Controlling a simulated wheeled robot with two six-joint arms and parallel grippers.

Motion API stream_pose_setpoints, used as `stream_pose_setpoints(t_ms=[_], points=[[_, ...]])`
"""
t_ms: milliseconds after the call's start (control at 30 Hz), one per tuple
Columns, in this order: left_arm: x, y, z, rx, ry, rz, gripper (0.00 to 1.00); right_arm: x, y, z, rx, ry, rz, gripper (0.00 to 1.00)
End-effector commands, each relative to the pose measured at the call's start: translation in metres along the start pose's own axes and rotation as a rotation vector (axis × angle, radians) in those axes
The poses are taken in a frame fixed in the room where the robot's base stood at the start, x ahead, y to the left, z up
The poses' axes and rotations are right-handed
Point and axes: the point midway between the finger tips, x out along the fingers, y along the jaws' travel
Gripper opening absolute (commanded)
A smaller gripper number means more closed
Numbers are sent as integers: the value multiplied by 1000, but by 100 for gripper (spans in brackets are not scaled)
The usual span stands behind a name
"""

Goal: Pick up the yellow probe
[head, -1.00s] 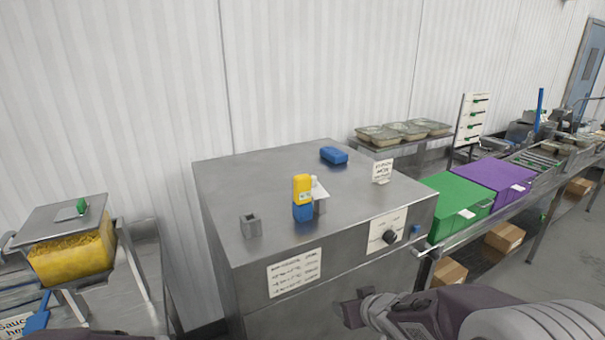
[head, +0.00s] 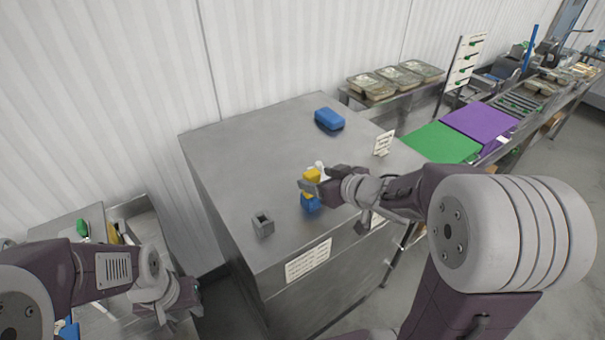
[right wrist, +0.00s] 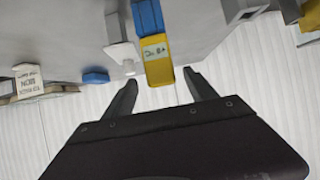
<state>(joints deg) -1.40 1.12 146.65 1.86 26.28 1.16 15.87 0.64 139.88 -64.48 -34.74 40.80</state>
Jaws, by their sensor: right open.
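The yellow probe (head: 312,176) stands upright in a blue base (head: 310,203) near the front of the steel cabinet top. In the right wrist view the yellow probe (right wrist: 157,62) shows a small display and lies between the open fingers, nearer the right one. My right gripper (head: 318,186) is open at the probe and partly hides it in the head view; its fingers also show in the right wrist view (right wrist: 162,88). I cannot tell whether a finger touches the probe. My left gripper (head: 185,305) is at the lower left, away from the cabinet; its fingers are unclear.
The steel cabinet top (head: 240,150) also carries a small grey square holder (head: 262,225), a blue block (head: 329,119) and a white sign (head: 383,143). A white bottle-like thing stands close behind the probe. Green (head: 440,143) and purple (head: 480,122) surfaces lie to the right.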

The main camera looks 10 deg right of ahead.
Motion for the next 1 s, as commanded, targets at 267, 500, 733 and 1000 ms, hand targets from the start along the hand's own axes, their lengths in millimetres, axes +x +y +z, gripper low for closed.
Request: stream_pose_setpoints(t_ms=[267,500,733,1000], points=[[5,0,1,0,0,0,36,28,-1,1,0,-2,0,65],[3,0,0,0,0,0,36,64,-3,-4,0,-3,-3,65],[3,0,0,0,0,0,36,80,-2,-4,0,-2,0,65],[3,0,0,0,0,0,36,79,-2,-4,0,-1,0,24]])
